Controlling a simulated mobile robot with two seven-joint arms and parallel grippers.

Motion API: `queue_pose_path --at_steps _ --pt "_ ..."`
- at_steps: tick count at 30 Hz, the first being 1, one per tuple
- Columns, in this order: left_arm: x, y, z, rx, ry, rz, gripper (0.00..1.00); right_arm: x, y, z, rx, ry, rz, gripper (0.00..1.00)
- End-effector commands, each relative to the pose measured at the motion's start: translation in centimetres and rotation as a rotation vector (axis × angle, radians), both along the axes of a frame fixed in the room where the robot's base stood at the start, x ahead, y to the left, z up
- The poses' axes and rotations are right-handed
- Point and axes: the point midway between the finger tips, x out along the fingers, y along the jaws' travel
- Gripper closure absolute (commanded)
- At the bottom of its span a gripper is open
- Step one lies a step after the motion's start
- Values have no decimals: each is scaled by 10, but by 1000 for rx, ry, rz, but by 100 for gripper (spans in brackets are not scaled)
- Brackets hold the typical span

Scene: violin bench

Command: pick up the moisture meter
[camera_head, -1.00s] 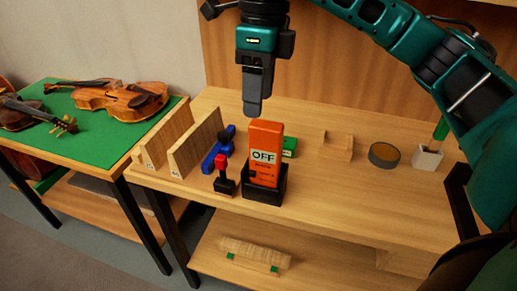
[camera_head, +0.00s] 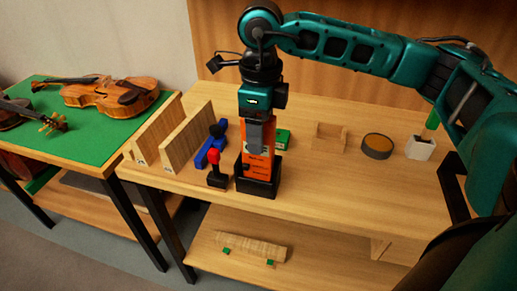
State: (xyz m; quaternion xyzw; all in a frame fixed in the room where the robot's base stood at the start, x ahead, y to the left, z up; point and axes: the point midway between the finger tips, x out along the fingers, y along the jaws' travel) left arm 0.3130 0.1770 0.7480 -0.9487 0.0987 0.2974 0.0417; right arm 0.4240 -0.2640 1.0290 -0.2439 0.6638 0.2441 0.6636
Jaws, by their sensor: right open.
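The moisture meter, an orange block (camera_head: 258,166) with dark print, stands upright in a black holder (camera_head: 257,188) near the front of the wooden bench. My right gripper (camera_head: 257,143) points down over it, open, and its fingers cover the meter's top part and the display. One grey finger shows in front of the orange body; the other is hidden. I cannot tell whether the fingers touch the meter. My left gripper is out of view.
A red-knobbed black tool (camera_head: 215,168) stands close left of the holder, with a blue clamp-like piece (camera_head: 211,150) behind it. Wooden wedges (camera_head: 187,139) stand farther left. A green box (camera_head: 282,139) lies behind the meter. A round tin (camera_head: 377,146) and white cup (camera_head: 420,147) are right.

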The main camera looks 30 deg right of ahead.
Motion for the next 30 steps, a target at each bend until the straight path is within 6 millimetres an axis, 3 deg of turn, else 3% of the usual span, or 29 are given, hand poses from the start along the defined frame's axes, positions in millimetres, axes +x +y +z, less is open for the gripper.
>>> queue_pose_path --at_steps 10,30 --pt "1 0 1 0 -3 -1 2 0 0 -10 1 -1 1 37" --pt "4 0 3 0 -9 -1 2 0 0 -9 1 -1 1 100"
